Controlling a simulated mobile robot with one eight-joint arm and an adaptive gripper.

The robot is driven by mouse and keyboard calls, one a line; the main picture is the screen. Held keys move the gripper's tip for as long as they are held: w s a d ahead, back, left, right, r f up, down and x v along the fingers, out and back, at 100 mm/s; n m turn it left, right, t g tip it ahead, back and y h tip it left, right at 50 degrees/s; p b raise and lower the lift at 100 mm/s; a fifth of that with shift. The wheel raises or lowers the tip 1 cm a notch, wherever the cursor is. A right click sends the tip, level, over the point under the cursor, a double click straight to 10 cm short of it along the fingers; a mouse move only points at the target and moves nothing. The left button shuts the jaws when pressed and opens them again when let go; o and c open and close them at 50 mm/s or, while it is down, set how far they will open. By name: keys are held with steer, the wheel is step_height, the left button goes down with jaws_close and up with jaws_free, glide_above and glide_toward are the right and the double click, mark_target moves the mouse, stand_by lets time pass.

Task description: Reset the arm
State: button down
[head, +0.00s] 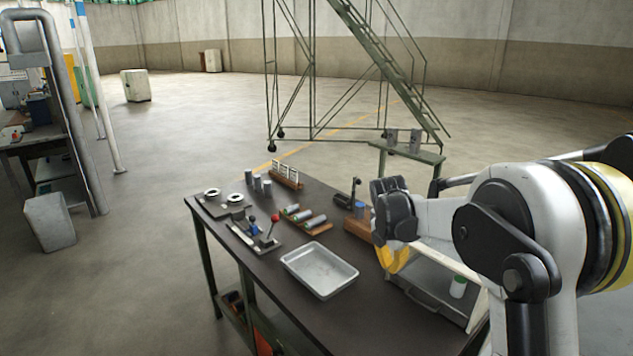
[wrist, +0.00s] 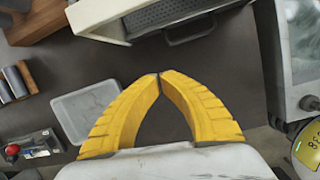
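My gripper (head: 394,262) hangs over the right part of the dark workbench in the head view, with its yellow fingers pointing down. In the wrist view the tips of my gripper (wrist: 160,78) meet, and only dark bench top shows between the fingers, so it is shut and empty. My white arm reaches in from the right side of the head view.
On the workbench (head: 262,306) stand a metal tray (head: 319,269), a red-knobbed lever fixture (head: 258,232), several grey cylinders on a wooden rack (head: 306,219) and an open box-like unit (head: 437,287). A rolling staircase (head: 392,75) stands behind. The floor beyond is mostly clear.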

steer(key=s+a+r+m+t+y, duration=0.1)
steer(key=s+a+r+m, duration=0.1)
steer(key=s+r+m, duration=0.5)
steer(key=s+a+r+m+t, duration=0.15)
steer(key=s+r+m, duration=0.25)
steer(key=s, duration=0.5)
steer(key=s+a+f+m+t+y, duration=0.1)
steer(key=s+a+f+m+t, duration=0.1)
steer(key=s+m, duration=1)
steer(key=s+a, duration=0.1)
steer(key=s, duration=0.3)
steer(key=shift+m+t, duration=0.3)
steer(key=shift+t, duration=0.05)
steer(key=shift+f, duration=0.1)
